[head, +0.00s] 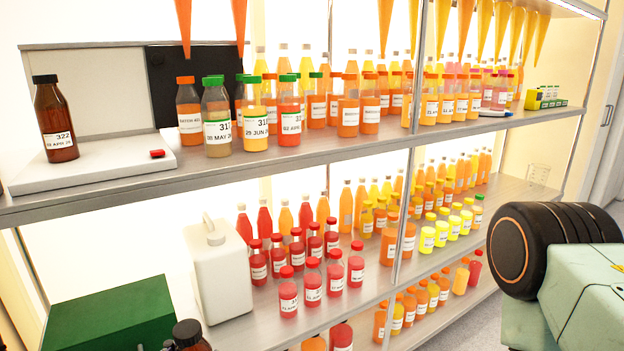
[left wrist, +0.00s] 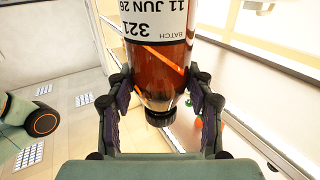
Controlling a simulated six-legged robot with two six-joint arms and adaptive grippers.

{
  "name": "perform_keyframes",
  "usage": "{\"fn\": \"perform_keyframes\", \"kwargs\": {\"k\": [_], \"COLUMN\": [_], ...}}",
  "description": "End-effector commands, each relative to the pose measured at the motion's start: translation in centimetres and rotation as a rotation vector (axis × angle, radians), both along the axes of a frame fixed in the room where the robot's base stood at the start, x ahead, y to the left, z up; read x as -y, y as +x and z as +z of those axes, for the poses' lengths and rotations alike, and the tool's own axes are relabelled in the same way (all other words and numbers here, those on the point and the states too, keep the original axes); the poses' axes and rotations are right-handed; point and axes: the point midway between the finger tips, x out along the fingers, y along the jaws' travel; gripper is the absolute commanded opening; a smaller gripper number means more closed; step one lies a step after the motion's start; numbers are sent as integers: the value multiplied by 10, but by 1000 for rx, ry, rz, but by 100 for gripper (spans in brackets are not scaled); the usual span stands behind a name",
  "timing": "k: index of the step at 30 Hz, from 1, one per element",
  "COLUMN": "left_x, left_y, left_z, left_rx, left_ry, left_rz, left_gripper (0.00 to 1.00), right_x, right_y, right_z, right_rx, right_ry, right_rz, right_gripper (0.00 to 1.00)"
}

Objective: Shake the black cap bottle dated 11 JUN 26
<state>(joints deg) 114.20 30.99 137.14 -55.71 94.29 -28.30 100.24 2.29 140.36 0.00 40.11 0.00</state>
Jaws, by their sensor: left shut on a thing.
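In the left wrist view my left gripper (left wrist: 160,95) is shut on a brown bottle with a black cap (left wrist: 160,118). Its white label (left wrist: 155,20) reads 321, BATCH, 11 JUN 26, and appears upside down in that picture. The cap end lies toward my wrist, and the far end is cut off by the frame. In the head view a black-capped brown bottle top (head: 189,333) shows at the bottom edge and looks like the held one. Another black-capped brown bottle (head: 55,118), labelled 322, stands on a white plate at the upper left. My right gripper is out of view.
A white canister (head: 215,268) and red bottles stand on the lower shelf. A green box (head: 110,312) is at the lower left, near the held bottle.

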Motion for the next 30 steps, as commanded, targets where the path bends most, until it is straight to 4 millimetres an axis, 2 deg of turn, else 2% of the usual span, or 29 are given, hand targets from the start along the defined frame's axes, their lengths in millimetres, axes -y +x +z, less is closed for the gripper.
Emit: {"fn": "perform_keyframes", "kwargs": {"k": [1,6,16,30], "left_x": [0,0,1,42], "left_y": [-4,-9,-9,15], "left_z": [-14,-28,-28,-28], "left_rx": [-2,3,3,5], "left_ry": [0,1,2,4], "left_rz": [0,1,0,-7], "left_gripper": [10,10,10,10], "right_x": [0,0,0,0], "right_y": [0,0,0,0], "right_z": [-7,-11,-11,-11], "right_rx": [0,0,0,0], "right_ry": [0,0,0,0], "right_rz": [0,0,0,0], "right_gripper": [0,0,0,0]}}
